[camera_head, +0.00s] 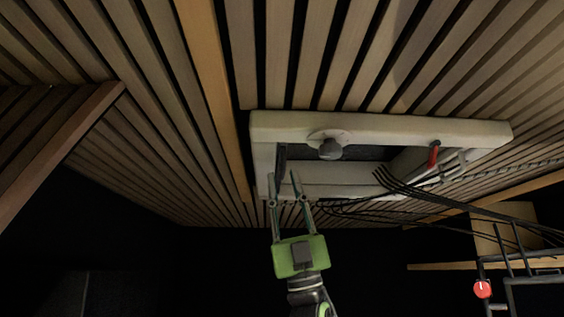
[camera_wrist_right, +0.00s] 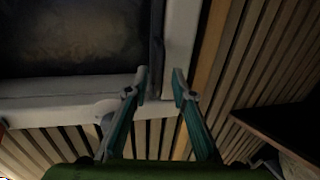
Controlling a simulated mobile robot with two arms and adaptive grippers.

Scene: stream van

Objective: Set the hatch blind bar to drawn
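The roof hatch has a pale frame (camera_head: 385,128) around a dark pane (camera_wrist_right: 75,35). A dark narrow bar (camera_head: 281,160), apparently the blind bar, lies along the left side of the opening in the head view. In the wrist view the bar (camera_wrist_right: 157,40) runs along the pane's right side. My right gripper (camera_head: 286,187) reaches up to the hatch from below. In the wrist view its fingers (camera_wrist_right: 160,84) are apart, with the bar's near end between the tips in the picture. I cannot tell whether they touch it. My left gripper is not in view.
A grey knob (camera_head: 330,149) on a round plate and a red handle (camera_head: 433,156) sit on the hatch. Black cables (camera_head: 440,203) hang right of my gripper. Wooden slats surround the frame. A black rack (camera_head: 507,262) with a red round part (camera_head: 482,289) stands lower right.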

